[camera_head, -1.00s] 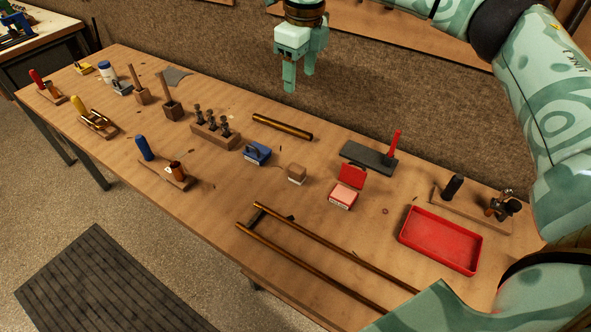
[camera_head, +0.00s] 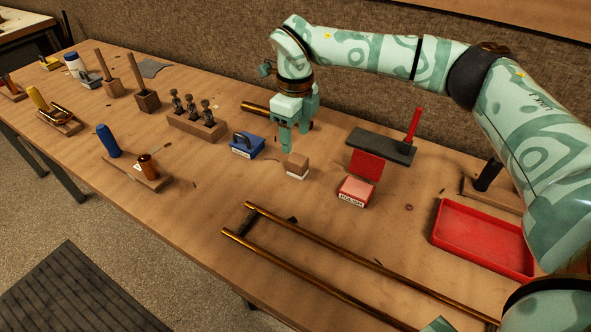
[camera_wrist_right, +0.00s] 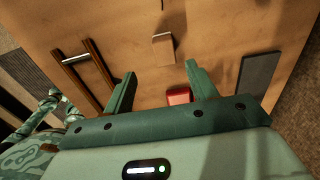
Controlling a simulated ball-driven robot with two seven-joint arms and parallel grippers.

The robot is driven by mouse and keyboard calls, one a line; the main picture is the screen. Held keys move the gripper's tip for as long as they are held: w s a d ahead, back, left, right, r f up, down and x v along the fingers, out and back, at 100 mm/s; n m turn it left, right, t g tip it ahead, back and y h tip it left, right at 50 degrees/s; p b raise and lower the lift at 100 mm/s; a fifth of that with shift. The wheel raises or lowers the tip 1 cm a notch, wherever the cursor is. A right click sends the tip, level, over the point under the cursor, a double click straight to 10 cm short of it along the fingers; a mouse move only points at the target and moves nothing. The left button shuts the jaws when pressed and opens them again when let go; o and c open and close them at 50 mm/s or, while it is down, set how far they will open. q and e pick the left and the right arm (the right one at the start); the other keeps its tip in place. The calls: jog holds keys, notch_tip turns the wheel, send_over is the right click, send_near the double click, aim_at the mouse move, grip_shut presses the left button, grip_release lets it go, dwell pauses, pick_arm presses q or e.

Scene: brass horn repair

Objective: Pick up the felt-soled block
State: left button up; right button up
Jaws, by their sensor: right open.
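The felt-soled block (camera_head: 297,164) is a small light-brown wooden cube with a pale layer along its bottom. It sits upright on the bench, between the blue handled block and the red box. My right gripper (camera_head: 296,139) hangs fingers-down just behind and above it, open and empty. In the right wrist view the block (camera_wrist_right: 163,48) lies beyond the fingertips, roughly in line with the gap between the open fingers (camera_wrist_right: 160,72). The fingers do not surround it.
Brass tubes on a rack (camera_head: 330,255) lie in front; another tube (camera_head: 257,108) lies behind. A red tray (camera_head: 484,238) is at right.

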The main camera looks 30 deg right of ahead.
aim_at(298, 159)
notch_tip(298, 159, down, 4)
jog(key=shift+r+b, duration=0.1)
jog(key=shift+b, duration=0.35)
jog(key=f+b, duration=0.2)
jog(key=f, duration=0.3)
jog(key=shift+w+d+f+b, duration=0.15)
jog(key=shift+d+f+b, duration=0.1)
jog(key=shift+d+b, duration=0.15)
jog(key=shift+r, duration=0.2)
jog(key=shift+c, duration=0.6)
pick_arm(q)
jog(key=shift+g, duration=0.3)
jog(key=s+f, duration=0.2)
jog(key=f, duration=0.1)
jog(key=shift+f, duration=0.3)
pick_arm(e)
jog(key=c, duration=0.9)
